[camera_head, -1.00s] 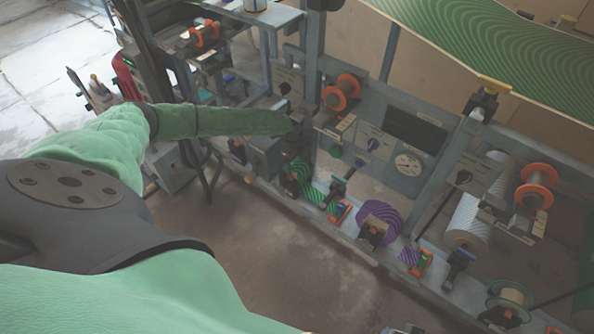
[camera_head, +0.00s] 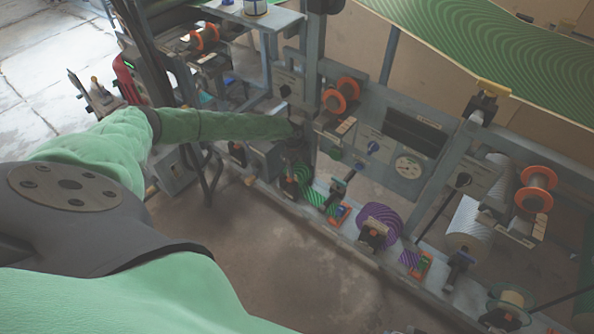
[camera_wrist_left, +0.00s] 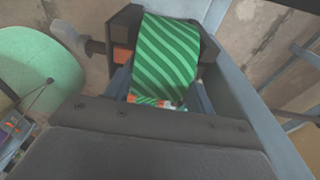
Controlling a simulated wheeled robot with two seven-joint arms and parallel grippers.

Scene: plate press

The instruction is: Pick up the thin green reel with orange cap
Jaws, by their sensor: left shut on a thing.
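The thin green reel (camera_wrist_left: 166,50) with diagonal stripes fills the upper middle of the left wrist view. Bits of orange and white show at its lower end, close to my gripper. My left gripper (camera_wrist_left: 162,98) is shut on the reel, with a finger on each side of it. In the head view, my left gripper (camera_head: 300,150) is small and dark at the end of the green-sleeved arm, and a green striped reel (camera_head: 304,174) shows just below it. The orange cap cannot be made out clearly. My right gripper is not in view.
A dark holder (camera_wrist_left: 122,28) stands close around the reel in the wrist view. Open floor (camera_head: 260,250) lies in front.

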